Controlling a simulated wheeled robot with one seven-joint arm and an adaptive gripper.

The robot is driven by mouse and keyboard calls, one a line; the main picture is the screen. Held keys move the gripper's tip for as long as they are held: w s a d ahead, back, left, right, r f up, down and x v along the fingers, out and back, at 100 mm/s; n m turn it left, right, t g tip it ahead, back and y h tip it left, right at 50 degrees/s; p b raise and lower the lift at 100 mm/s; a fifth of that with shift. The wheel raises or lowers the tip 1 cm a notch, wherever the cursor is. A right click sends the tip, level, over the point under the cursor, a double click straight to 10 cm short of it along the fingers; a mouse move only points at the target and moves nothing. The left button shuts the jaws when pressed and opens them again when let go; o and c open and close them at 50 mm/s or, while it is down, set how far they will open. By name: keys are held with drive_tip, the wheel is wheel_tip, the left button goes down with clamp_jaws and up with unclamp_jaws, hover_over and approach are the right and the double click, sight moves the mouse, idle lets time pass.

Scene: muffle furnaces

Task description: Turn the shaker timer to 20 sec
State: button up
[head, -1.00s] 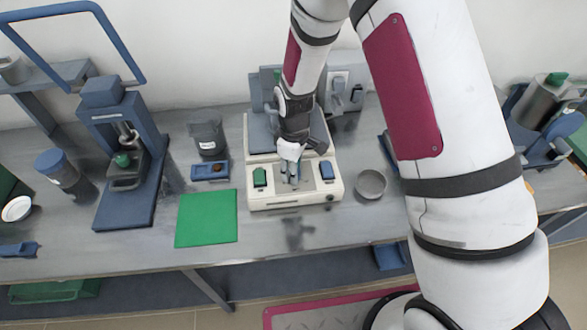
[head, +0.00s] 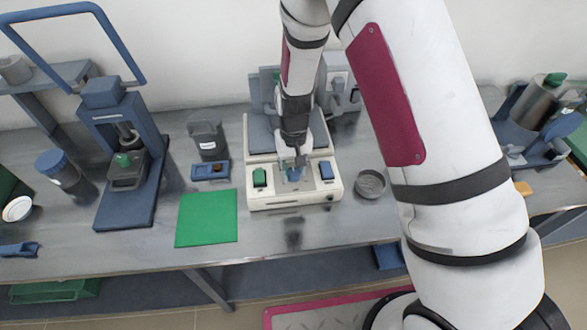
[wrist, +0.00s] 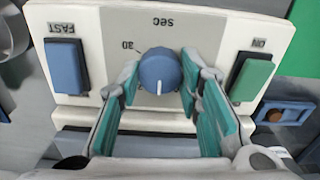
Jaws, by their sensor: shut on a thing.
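The shaker (head: 262,202) is a cream box in the middle of the bench. Its timer knob (wrist: 159,70) is round and blue, with a white pointer line aimed toward the bottom of the wrist view. The wrist view shows the panel upside down, with "30" beside the knob and "SEC" above it. My gripper (wrist: 160,84) has its teal-padded fingers on either side of the knob, shut on it. In the head view, my gripper (head: 294,170) is at the front panel and partly covers the dial. Any 20 mark is not visible.
A green switch (wrist: 251,76) marked ON and a blue switch (wrist: 67,66) marked FAST flank the knob closely. A grey dish (head: 370,184) stands right of the shaker. A green mat (head: 207,218) and a small blue box (head: 210,171) lie left.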

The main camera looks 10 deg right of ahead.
sight(294, 172)
drive_tip(key=m, duration=0.3)
drive_tip(key=shift+m, duration=0.3)
drive_tip(key=shift+m+p, duration=0.3)
drive_tip(key=shift+m, duration=1.7)
drive_tip(key=o, duration=1.2)
drive_tip(key=shift+c, duration=0.2)
wheel_tip(294, 172, up, 12)
